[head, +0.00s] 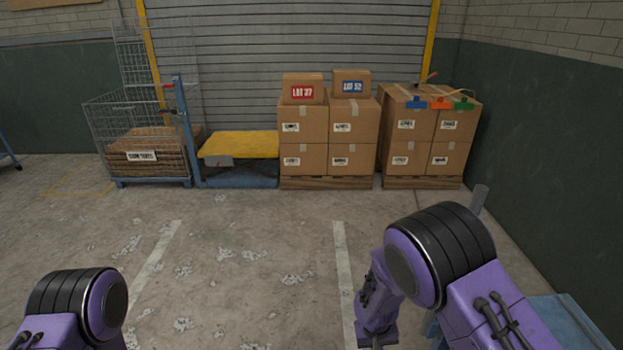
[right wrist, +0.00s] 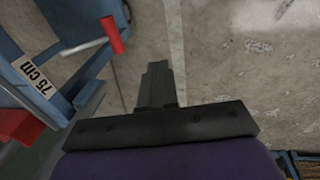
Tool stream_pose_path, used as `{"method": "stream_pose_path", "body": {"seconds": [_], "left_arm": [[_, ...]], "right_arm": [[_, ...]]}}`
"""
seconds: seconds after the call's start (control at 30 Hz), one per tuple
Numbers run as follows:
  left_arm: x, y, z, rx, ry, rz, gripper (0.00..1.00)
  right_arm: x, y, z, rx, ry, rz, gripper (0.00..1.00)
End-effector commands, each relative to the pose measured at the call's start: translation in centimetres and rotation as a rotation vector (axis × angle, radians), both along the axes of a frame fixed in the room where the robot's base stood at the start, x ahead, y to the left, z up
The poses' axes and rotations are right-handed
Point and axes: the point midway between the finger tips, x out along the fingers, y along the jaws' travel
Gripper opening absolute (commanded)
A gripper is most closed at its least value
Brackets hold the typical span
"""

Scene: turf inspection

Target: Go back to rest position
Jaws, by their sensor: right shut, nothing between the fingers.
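My right gripper (right wrist: 158,85) is in the right wrist view, with its dark fingers together and nothing between them, above the concrete floor. In the head view my right arm comes in from the lower right and bends down, and its gripper is not clearly visible at the bottom edge. Only a bent part of my left arm shows at the lower left of the head view. My left gripper is out of the picture.
A blue frame (right wrist: 35,75) labelled 75 cm and a red-handled tool (right wrist: 112,35) are left of my right gripper. A blue surface (head: 565,318) lies at lower right. Stacked cartons (head: 330,135), a yellow-topped cart (head: 240,145) and a wire cage (head: 110,110) stand far back. Mid-floor is clear.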

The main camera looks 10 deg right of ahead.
Motion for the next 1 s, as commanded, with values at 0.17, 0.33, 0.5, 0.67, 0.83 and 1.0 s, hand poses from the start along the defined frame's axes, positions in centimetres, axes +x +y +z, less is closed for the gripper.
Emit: {"method": "stream_pose_path", "body": {"seconds": [0.17,0.33,0.5,0.67,0.83,1.0], "left_arm": [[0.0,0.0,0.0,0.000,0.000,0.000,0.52],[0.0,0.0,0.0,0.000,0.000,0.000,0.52],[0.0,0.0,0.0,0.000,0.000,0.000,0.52],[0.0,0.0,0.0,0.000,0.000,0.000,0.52],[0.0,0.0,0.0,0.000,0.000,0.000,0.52],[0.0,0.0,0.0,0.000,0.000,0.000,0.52]], "right_arm": [[0.9,-0.4,-1.0,0.071,-0.273,-0.038,0.00],[-6.1,-4.4,-3.2,0.070,-0.472,-0.197,0.00],[-18.1,-8.5,-3.7,-0.023,-0.484,-0.384,0.00],[-24.4,-9.1,-4.4,-0.049,-0.366,-0.452,0.00],[-25.2,-9.1,-4.8,-0.052,-0.346,-0.462,0.00],[-25.2,-9.1,-4.8,-0.052,-0.346,-0.462,0.00]]}}
